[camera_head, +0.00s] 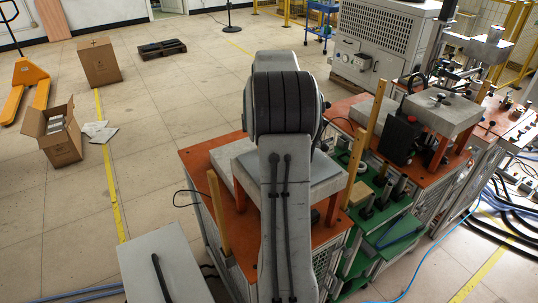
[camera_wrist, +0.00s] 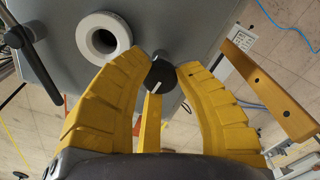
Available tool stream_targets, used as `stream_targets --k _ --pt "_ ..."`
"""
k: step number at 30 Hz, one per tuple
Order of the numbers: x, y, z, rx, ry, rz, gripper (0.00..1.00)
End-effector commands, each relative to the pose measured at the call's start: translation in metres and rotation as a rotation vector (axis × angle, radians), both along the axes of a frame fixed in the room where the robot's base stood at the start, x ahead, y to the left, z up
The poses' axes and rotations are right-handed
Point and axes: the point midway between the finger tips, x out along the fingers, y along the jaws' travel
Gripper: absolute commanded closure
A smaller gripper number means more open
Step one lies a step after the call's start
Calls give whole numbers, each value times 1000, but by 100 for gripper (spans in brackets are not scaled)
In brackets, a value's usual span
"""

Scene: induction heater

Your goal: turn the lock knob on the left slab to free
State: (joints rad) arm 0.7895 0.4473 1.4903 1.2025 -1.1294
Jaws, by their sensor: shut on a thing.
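The lock knob (camera_wrist: 165,74) is a small black round knob with a short white pointer line, at the edge of the grey slab (camera_wrist: 165,22) in the wrist view. The pointer line runs diagonally, towards the lower left. My gripper (camera_wrist: 162,66) has its two ridged yellow fingers around the knob, with the tips at its left and right sides. It is shut on the knob. In the head view the left slab (camera_head: 328,172) stands on red legs over an orange-topped cabinet. My arm covers its middle there, and hides the knob and my gripper.
A white ring (camera_wrist: 104,38) and a black T-handle (camera_wrist: 32,45) sit on the slab left of the fingers. A yellow bracket (camera_wrist: 268,88) stands close to the right finger. A second slab (camera_head: 440,112) with machinery stands at right in the head view.

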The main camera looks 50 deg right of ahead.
Motion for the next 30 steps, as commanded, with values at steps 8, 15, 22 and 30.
stream_targets --k 8,15,22,30 --pt "-2 2 -4 10 9 115 100" --pt "-2 2 -4 10 9 151 100" --pt "-2 2 -4 10 9 155 100" --pt "-2 2 -4 10 8 154 61"
